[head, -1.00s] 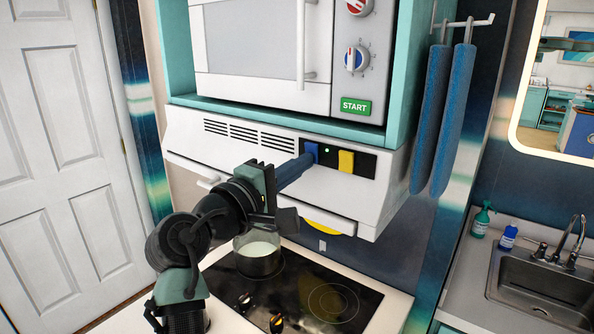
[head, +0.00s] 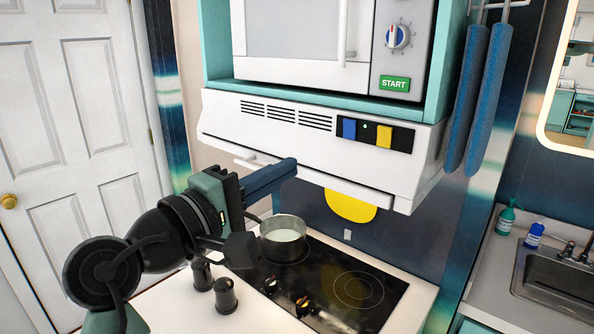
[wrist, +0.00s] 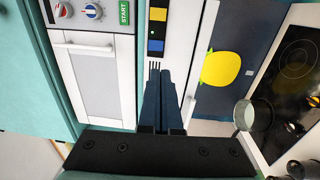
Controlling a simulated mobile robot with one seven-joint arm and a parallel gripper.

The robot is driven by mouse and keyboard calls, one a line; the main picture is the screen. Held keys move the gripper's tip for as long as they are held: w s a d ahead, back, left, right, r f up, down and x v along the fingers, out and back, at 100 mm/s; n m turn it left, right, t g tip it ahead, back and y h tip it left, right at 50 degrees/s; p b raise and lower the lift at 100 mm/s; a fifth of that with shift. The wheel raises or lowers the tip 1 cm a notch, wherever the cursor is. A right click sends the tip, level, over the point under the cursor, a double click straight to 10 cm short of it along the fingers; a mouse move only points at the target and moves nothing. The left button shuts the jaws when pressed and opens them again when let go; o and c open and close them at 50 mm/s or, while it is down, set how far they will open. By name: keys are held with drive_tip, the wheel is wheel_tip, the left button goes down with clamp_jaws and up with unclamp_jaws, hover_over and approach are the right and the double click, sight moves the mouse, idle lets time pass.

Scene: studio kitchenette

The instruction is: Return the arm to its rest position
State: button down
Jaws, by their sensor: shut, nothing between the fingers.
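My arm reaches in from the lower left of the head view. My gripper (head: 288,166) is shut with nothing between its blue-grey fingers. Its tips are in front of the white range hood (head: 225,119), apart from its button panel. In the wrist view my gripper (wrist: 164,72) is seen from behind, its closed fingers pointing toward the hood. The panel has a blue button (head: 349,129), a small green light and a yellow button (head: 384,136).
A pot (head: 286,252) with pale contents stands on the black cooktop (head: 390,285) below my gripper. Two dark shakers (head: 225,295) stand on the counter beside it. A microwave (head: 300,50) is above the hood. A sink (head: 560,285) is far right.

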drive_tip(key=s+d+r+m+t+y, duration=0.2)
drive_tip(key=d+r+m+t+y, duration=0.25)
drive_tip(key=r, duration=0.35)
drive_tip(key=s+d+r+m+t+y, duration=0.1)
drive_tip(key=s+r+m+t+y, duration=0.5)
drive_tip(key=s+r, duration=0.5)
drive_tip(key=s+t, duration=0.1)
drive_tip(key=s, duration=0.2)
drive_tip(key=shift+s+r+t, duration=0.2)
drive_tip(key=shift+s+t, duration=0.15)
drive_tip(key=shift+s, duration=0.05)
drive_tip(key=shift+w+a+y, duration=0.1)
drive_tip(key=shift+y, duration=0.15)
